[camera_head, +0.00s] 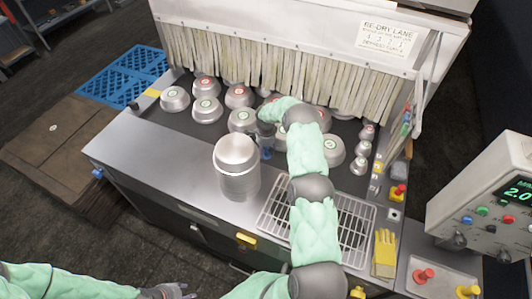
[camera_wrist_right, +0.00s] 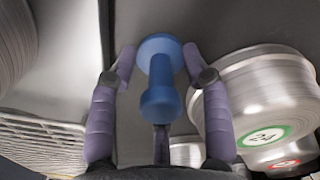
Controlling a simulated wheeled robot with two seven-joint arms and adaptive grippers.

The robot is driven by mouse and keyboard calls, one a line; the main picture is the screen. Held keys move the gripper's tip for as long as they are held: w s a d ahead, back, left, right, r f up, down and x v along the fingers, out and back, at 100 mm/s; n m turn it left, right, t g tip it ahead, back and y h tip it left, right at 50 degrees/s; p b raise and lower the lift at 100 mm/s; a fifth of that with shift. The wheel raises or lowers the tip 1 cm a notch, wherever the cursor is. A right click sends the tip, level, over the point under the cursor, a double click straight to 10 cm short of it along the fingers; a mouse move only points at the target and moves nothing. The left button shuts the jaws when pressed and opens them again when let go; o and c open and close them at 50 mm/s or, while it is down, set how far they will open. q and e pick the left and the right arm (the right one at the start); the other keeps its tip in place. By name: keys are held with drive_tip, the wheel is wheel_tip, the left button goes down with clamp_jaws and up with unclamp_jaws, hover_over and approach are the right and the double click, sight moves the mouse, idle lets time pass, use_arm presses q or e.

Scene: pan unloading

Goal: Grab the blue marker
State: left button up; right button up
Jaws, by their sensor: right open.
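The blue marker (camera_wrist_right: 160,78) is a blue piece with a round wide end and a narrower stem in the right wrist view. It lies between the two purple fingers of my right gripper (camera_wrist_right: 158,62). The fingers are open, with a visible gap on either side of it. In the head view a small bit of blue marker (camera_head: 267,154) shows just below my right gripper (camera_head: 265,142), beside the tall metal pan stack; the rest is hidden by the gripper. My left gripper (camera_head: 172,291) is at the bottom edge, partly cut off, away from the marker.
A tall metal pan stack (camera_head: 236,180) stands close left of my right gripper. Several pans with red or green labels (camera_head: 207,108) sit behind, before a strip curtain (camera_head: 270,60). A wire rack (camera_head: 350,225) and yellow gloves (camera_head: 384,252) lie right. The metal counter's left front (camera_head: 150,150) is clear.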

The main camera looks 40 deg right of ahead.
drive_tip(key=shift+f, duration=0.25)
drive_tip(key=shift+c, duration=0.3)
clamp_jaws()
